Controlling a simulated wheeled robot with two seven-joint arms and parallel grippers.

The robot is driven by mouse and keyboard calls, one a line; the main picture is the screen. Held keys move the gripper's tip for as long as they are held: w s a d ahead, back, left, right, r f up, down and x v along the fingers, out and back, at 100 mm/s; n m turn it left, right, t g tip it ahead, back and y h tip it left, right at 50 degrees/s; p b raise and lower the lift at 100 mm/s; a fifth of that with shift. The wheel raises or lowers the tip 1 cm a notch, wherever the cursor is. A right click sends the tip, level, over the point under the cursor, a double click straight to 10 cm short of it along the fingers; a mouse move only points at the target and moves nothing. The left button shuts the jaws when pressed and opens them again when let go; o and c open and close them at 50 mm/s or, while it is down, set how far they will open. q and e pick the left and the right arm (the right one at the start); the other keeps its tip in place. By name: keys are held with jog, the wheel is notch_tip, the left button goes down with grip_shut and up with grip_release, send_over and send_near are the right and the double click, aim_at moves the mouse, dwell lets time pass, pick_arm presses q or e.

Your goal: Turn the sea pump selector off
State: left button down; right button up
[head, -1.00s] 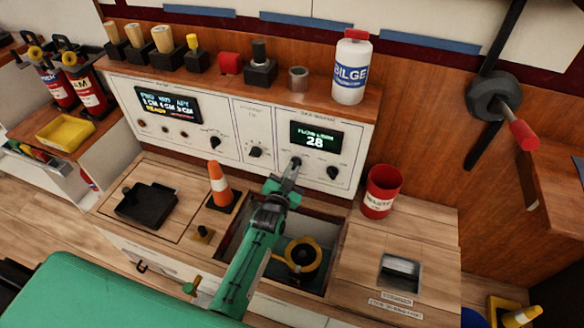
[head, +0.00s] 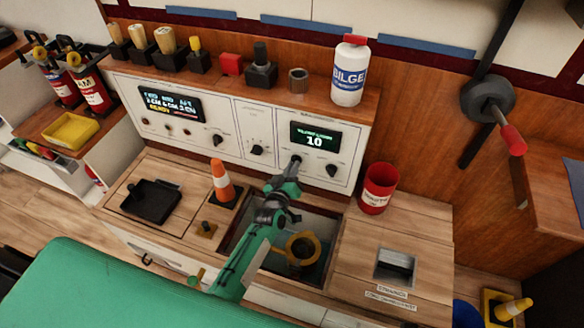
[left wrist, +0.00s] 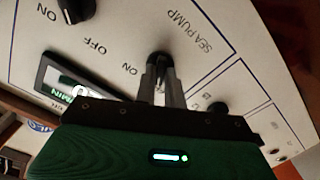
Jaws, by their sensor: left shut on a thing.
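The sea pump selector (left wrist: 160,60) is a dark knob on the white panel, beside the printed words SEA PUMP, OFF and ON in the left wrist view. My left gripper (left wrist: 161,82) is shut on this knob, with a finger on each side. In the head view my left gripper (head: 295,164) reaches the panel just below the right display (head: 316,137), which reads 10. The gripper covers most of the knob there, and I cannot tell which mark it points to. My right gripper is not in view.
Another dark knob (head: 332,171) sits right of the gripper, and one more (head: 257,150) to its left. An orange cone (head: 220,184) and a red cup (head: 378,188) stand on the counter. An open recess with a yellow ring (head: 303,248) lies below my arm.

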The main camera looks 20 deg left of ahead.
pick_arm(q)
jog(key=shift+n, duration=0.9)
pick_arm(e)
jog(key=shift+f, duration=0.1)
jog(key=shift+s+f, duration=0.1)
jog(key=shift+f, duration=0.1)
pick_arm(q)
jog(key=c, duration=1.5)
grip_release()
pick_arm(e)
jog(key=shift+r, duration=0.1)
